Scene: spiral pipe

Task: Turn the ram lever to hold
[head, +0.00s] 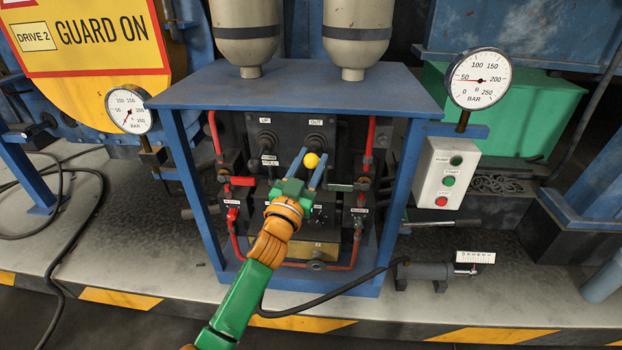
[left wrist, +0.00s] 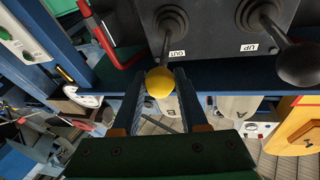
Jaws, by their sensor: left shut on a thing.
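The ram lever, by the OUT label, has a yellow ball knob (head: 311,160). In the left wrist view the same knob (left wrist: 160,83) sits between the tips of the two blue fingers, with its dark stem (left wrist: 172,42) running up into the black panel. My left gripper (head: 313,154) is shut on the knob in front of the panel in the blue frame. Its fingers hide part of the panel labels below the lever. A second lever with a black knob (left wrist: 300,65) stands by the UP label, apart from the gripper. My right gripper is not in view.
Blue frame posts (head: 401,205) and red pipes (head: 369,145) flank the panel. Two tanks (head: 357,30) stand on top. A pushbutton box (head: 445,172) is at the right, below a gauge (head: 479,80). A black hose (head: 335,293) crosses the platform in front.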

